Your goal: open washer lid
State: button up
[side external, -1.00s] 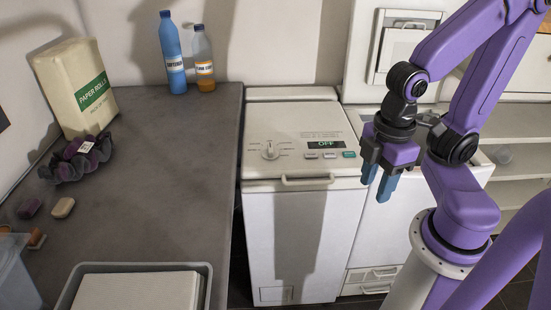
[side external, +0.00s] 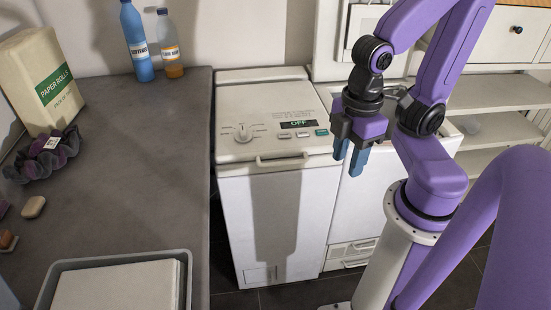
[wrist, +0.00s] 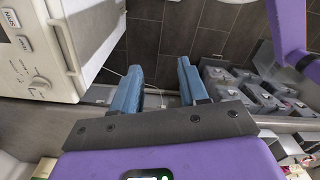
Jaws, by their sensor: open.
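A white top-loading washer (side external: 292,185) stands right of the grey counter. Its lid (side external: 240,155) is closed, with a bar handle (side external: 283,160) at the front edge. A dial and a display reading OFF sit on top. My gripper (side external: 350,160) hangs to the right of the handle, fingers pointing down, apart from it and empty. In the wrist view, the two blue fingers (wrist: 158,85) are spread over the floor, and a white machine with a knob and buttons (wrist: 40,60) is at the left. A second white machine (side external: 350,210) is partly hidden behind my gripper; its raised panel (side external: 358,25) stands behind.
The counter (side external: 120,190) holds a blue bottle (side external: 139,45), an orange-filled bottle (side external: 170,50), a paper rolls pack (side external: 45,80), a dark scrunched cloth (side external: 45,157) and a grey tray (side external: 187,290). White shelves (side external: 500,95) are at the right.

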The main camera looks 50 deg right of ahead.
jog(key=w+a+f+n+t+h, duration=0.4)
jog(key=w+f+n+h, duration=0.3)
jog(key=f+n+h, duration=0.45)
jog(key=w+a+f+n+t+h, duration=0.35)
jog(key=w+f+n+h, duration=0.45)
jog(key=f+n, duration=0.6)
jog(key=shift+n+y, duration=0.25)
jog(key=shift+n, duration=0.5)
jog(key=x, duration=0.5)
jog(key=r+x, duration=0.1)
jog(key=x, duration=1)
jog(key=shift+d+r, duration=0.25)
jog(key=shift+r, duration=0.2)
grip_shut()
